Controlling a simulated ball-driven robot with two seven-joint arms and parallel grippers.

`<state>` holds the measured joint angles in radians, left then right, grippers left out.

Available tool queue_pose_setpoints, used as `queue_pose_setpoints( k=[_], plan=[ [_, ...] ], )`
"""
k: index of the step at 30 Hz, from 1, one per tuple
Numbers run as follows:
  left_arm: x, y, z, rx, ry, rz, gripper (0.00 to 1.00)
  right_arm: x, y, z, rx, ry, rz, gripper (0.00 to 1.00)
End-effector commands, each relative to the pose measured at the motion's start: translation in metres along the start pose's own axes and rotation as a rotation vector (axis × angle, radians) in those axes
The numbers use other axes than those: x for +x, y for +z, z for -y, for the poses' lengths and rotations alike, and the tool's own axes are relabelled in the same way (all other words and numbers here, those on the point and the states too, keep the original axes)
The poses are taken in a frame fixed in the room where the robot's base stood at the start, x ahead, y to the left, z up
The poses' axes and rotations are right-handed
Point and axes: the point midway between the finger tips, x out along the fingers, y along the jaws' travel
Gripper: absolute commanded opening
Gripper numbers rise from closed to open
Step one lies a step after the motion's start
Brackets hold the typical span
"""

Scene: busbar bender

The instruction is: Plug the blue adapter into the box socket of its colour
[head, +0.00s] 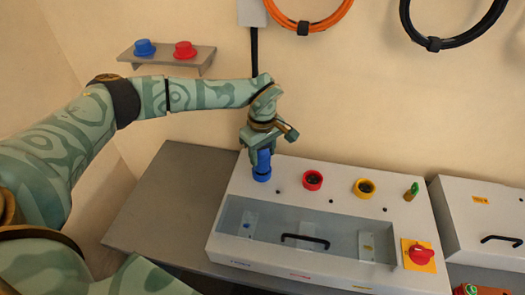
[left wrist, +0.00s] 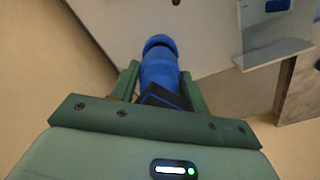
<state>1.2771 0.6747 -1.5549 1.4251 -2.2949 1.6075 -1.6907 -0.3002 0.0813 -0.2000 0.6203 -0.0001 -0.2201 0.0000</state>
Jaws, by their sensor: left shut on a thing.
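The blue adapter (head: 263,158) is upright in my left gripper (head: 259,147), directly over the blue box socket (head: 262,174) at the back left of the box. Its lower end meets the blue socket in the head view; I cannot tell how deep it sits. In the left wrist view the adapter (left wrist: 159,72) is between the fingers of the left gripper (left wrist: 158,82), its far end lined up with the blue socket ring (left wrist: 160,41). The red socket (head: 313,180) and the yellow socket (head: 364,188) are to the right. My right gripper is not in view.
The grey box (head: 214,246) has a clear window with a black handle and a red knob (head: 421,254). A second box (head: 485,210) stands right of it. A wall shelf (head: 200,60) holds blue and red pieces. The grey table (head: 175,200) is bare at left.

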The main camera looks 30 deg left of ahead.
Motion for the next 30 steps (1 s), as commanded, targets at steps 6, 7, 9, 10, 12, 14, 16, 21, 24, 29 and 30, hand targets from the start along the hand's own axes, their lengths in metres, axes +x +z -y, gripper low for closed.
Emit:
queue_pose_setpoints(
  k=[6,7,9,10,12,14,16,21,24,29,30],
  plan=[
    [0.006,0.0,0.0,0.0,0.0,0.0,0.14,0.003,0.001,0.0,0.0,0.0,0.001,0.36],
    [0.007,0.0,0.0,0.0,0.0,0.0,0.14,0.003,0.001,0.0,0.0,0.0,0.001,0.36],
    [0.009,0.0,0.0,0.0,0.0,0.0,0.14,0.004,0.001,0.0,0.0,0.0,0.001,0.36],
    [0.009,0.0,0.0,0.0,0.0,0.0,0.14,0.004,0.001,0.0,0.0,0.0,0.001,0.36],
    [0.011,0.0,0.0,0.0,0.0,0.0,0.14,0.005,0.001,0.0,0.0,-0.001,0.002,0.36],
    [0.013,0.0,0.0,0.0,0.0,0.0,0.14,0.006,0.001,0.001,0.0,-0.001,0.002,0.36],
    [0.014,0.0,0.0,0.0,0.0,0.0,0.14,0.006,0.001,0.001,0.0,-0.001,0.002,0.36],
    [0.018,0.001,0.0,0.0,0.0,0.001,0.14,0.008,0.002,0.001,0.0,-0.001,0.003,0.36],
    [0.021,0.001,0.0,0.001,0.0,0.001,0.14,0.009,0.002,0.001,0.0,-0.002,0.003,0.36],
    [0.025,0.001,0.0,0.0,0.0,0.001,0.14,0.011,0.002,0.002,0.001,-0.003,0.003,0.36],
    [0.026,0.001,0.0,0.0,0.0,0.001,0.14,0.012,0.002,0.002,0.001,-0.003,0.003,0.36]
  ],
)
